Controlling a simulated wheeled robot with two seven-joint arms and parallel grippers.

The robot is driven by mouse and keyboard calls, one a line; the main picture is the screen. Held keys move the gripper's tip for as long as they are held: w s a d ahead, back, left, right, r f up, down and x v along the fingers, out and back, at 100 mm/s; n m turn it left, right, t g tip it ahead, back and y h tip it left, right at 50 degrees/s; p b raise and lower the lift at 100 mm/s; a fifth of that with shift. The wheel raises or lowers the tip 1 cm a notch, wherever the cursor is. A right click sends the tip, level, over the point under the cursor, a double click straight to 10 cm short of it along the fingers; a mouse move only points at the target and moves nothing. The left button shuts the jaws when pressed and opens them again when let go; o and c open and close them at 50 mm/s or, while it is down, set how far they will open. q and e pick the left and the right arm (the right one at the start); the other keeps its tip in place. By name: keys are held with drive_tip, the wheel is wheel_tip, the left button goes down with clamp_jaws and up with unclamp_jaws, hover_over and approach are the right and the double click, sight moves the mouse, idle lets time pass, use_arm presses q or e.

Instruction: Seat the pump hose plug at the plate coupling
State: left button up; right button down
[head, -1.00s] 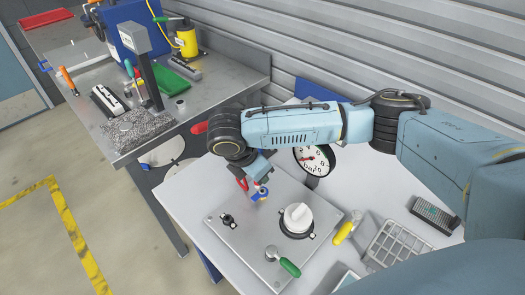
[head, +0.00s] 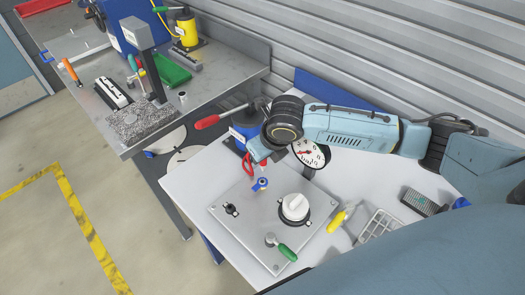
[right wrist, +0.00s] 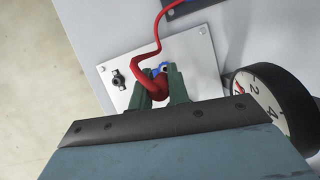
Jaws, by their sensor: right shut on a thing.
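My right gripper (head: 262,168) reaches in from the right over the far left part of the grey plate (head: 247,232). In the right wrist view its green fingers (right wrist: 160,88) are shut on the red hose plug (right wrist: 157,84). The red hose (right wrist: 152,45) curves up and away from it. A small blue coupling (head: 260,184) stands on the plate just below the fingertips. In the right wrist view it is partly hidden behind the plug, so I cannot tell whether they touch. My left gripper is out of view.
A black fitting (head: 231,209), a white knob (head: 295,207) and a green-handled valve (head: 286,251) sit on the plate. The dial gauge (head: 309,152) and blue pump with its red handle (head: 207,121) stand behind. A yellow-handled tool (head: 337,220) lies to the right.

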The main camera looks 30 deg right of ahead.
sight(262, 165)
idle(0.3)
drive_tip(key=shift+r+p, duration=0.15)
drive_tip(key=shift+p, duration=0.25)
drive_tip(key=shift+w+f, duration=0.1)
drive_tip(key=shift+f, duration=0.2)
drive_tip(key=shift+f+b, duration=0.65)
drive_tip(key=shift+f, duration=1.65)
drive_tip(key=shift+p, duration=0.6)
drive_tip(key=shift+p, duration=0.3)
drive_tip(key=shift+p, duration=0.35)
drive_tip(key=shift+f+b, duration=0.75)
drive_tip(key=shift+f, duration=0.45)
